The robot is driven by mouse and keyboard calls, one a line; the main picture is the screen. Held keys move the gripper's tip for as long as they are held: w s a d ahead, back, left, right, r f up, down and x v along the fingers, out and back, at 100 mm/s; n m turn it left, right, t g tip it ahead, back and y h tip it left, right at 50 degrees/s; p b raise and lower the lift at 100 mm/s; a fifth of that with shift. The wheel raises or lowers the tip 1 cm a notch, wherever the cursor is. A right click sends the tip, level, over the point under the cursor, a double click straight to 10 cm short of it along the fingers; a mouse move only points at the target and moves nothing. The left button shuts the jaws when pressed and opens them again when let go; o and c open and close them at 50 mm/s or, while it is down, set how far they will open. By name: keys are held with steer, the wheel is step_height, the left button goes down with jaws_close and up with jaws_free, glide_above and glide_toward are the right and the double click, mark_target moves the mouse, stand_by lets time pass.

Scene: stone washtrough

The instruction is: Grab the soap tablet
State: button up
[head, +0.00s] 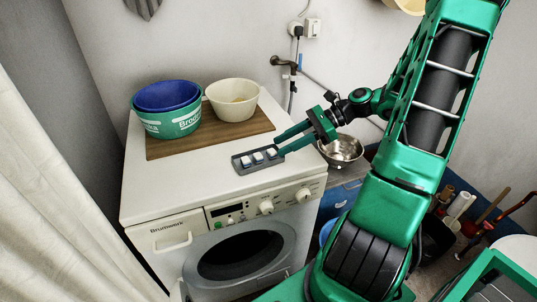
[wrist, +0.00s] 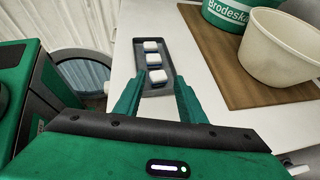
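Three small white-and-blue soap tablets lie in a row in a narrow grey tray (head: 240,169) on top of the washing machine. The tablet nearest my gripper (head: 271,153) also shows in the wrist view (wrist: 160,77). The middle tablet (wrist: 153,58) and the far tablet (wrist: 151,46) sit behind it. My gripper (head: 279,146) is open and empty at the tray's right end. In the wrist view the nearest tablet appears between the two fingertips (wrist: 159,82), with a gap on each side. I cannot tell how far the tips are above the tray.
A wooden board (head: 172,146) behind the tray holds a green tub (head: 165,125) with a blue one inside, and a cream bowl (head: 234,110). A metal bowl (head: 343,150) is to the right, below my gripper. The washing machine top (head: 150,190) is clear at the front left.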

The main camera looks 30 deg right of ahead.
mark_target(274, 150)
steer(key=shift+x, duration=1.5)
steer(key=c, duration=0.8)
steer(key=shift+s, duration=0.1)
